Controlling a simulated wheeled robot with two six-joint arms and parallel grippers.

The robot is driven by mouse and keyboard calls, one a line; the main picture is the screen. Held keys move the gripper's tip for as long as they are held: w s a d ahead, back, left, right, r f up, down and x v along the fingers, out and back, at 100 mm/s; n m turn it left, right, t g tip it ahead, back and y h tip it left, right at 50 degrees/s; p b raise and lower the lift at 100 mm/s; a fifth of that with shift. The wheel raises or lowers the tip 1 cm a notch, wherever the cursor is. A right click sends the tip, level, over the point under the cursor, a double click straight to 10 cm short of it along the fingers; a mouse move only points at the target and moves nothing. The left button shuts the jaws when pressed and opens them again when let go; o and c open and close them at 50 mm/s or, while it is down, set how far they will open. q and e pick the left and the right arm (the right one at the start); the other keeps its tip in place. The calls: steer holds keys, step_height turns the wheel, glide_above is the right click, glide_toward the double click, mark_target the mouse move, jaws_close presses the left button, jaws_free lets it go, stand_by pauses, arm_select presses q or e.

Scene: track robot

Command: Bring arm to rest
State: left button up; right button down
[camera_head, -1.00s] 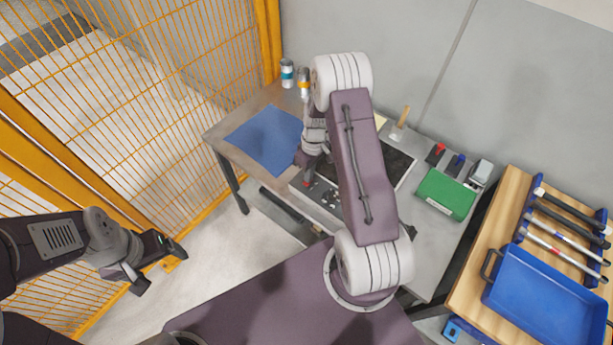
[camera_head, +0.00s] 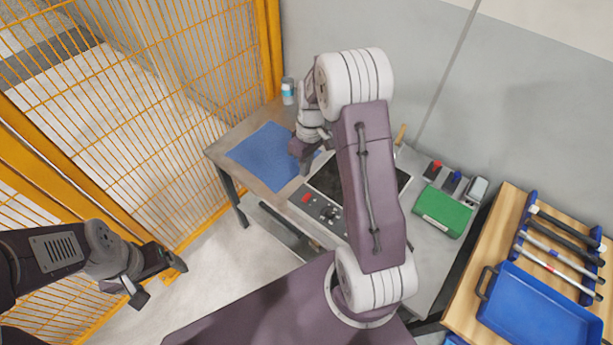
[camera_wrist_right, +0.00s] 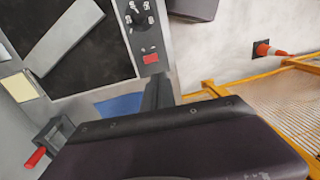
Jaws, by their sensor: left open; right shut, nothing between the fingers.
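My right arm (camera_head: 368,190) is bent over the grey bench, with its elbow (camera_head: 355,80) high and its forearm reaching down behind it. My right gripper (camera_head: 302,160) is shut and empty, above the bench between the blue mat (camera_head: 262,152) and the control panel (camera_head: 325,210). The upper arm hides part of the bench. In the right wrist view a dark part of my gripper fills the bottom, and the panel's red button (camera_wrist_right: 151,59) shows above it. My left gripper (camera_head: 160,280) is open and empty, low over the floor beside the orange fence.
A blue-and-white can (camera_head: 288,92) stands at the bench's back corner. A green box (camera_head: 443,212) lies on the bench's right side. A wooden table (camera_head: 465,275) with a blue tray (camera_head: 540,310) and rods is further right. The orange mesh fence (camera_head: 150,120) bounds the left.

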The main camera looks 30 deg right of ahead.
steer(key=shift+s+d+r, duration=0.15)
steer(key=shift+d+r, duration=0.05)
steer(key=shift+r, duration=0.1)
steer(key=shift+a, duration=0.1)
